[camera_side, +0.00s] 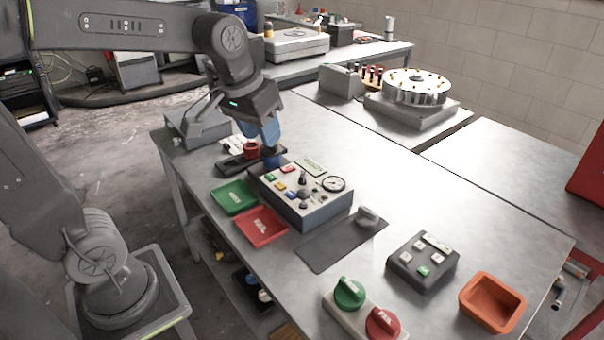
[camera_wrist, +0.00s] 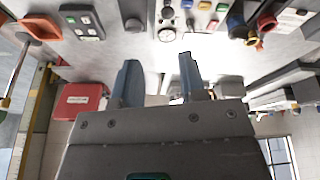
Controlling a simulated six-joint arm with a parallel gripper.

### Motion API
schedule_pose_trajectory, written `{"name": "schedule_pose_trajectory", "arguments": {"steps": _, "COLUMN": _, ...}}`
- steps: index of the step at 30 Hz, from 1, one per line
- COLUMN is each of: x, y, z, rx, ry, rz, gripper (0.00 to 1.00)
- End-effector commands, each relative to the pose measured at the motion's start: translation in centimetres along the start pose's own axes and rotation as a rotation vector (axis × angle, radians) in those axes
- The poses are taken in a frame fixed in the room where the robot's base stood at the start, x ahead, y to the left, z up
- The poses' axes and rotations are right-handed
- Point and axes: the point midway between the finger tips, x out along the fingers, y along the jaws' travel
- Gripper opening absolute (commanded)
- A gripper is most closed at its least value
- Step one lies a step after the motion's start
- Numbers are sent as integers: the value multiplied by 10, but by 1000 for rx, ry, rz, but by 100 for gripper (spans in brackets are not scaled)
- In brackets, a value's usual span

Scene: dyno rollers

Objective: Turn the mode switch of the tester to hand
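The tester (camera_side: 318,213) is a grey-blue box with a light top panel on the bench. Its panel bears coloured buttons, a round gauge (camera_side: 333,184), a small display and dark knobs. A dark knob (camera_side: 303,178) stands near the panel's middle; I cannot tell which control is the mode switch, nor its setting. My gripper (camera_side: 268,146) is above the bench at the tester's back-left end, apart from the panel controls. In the wrist view its two blue fingers (camera_wrist: 158,78) are spread with nothing between them. The tester's panel (camera_wrist: 195,28) shows upside down at the top edge there.
A green tray (camera_side: 234,198) and a red tray (camera_side: 261,227) lie left of the tester. A dark mat (camera_side: 330,247), a button box (camera_side: 422,262), an orange bin (camera_side: 493,303) and green and red knobs (camera_side: 350,293) stand toward the front right.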

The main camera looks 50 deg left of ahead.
Motion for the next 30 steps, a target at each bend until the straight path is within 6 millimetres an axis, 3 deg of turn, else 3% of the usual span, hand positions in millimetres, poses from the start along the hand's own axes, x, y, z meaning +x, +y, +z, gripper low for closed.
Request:
{"name": "schedule_pose_trajectory", "arguments": {"steps": 1, "x": 10, "y": -3, "z": -20, "rx": -43, "ry": -35, "rz": -12, "gripper": 38}}
{"name": "schedule_pose_trajectory", "arguments": {"steps": 6, "x": 44, "y": -17, "z": -77, "rx": -183, "ry": -129, "rz": -46, "gripper": 38}}
{"name": "schedule_pose_trajectory", "arguments": {"steps": 13, "x": 105, "y": -43, "z": -133, "rx": -350, "ry": -238, "rz": -91, "gripper": 38}}
{"name": "schedule_pose_trajectory", "arguments": {"steps": 16, "x": 125, "y": -52, "z": -146, "rx": -397, "ry": -267, "rz": -104, "gripper": 38}}
{"name": "schedule_pose_trajectory", "arguments": {"steps": 21, "x": 141, "y": -59, "z": -154, "rx": -434, "ry": -290, "rz": -115, "gripper": 38}}
{"name": "schedule_pose_trajectory", "arguments": {"steps": 26, "x": 154, "y": -60, "z": -150, "rx": -436, "ry": -294, "rz": -116, "gripper": 38}}
{"name": "schedule_pose_trajectory", "arguments": {"steps": 30, "x": 178, "y": -61, "z": -142, "rx": -435, "ry": -295, "rz": -116, "gripper": 38}}
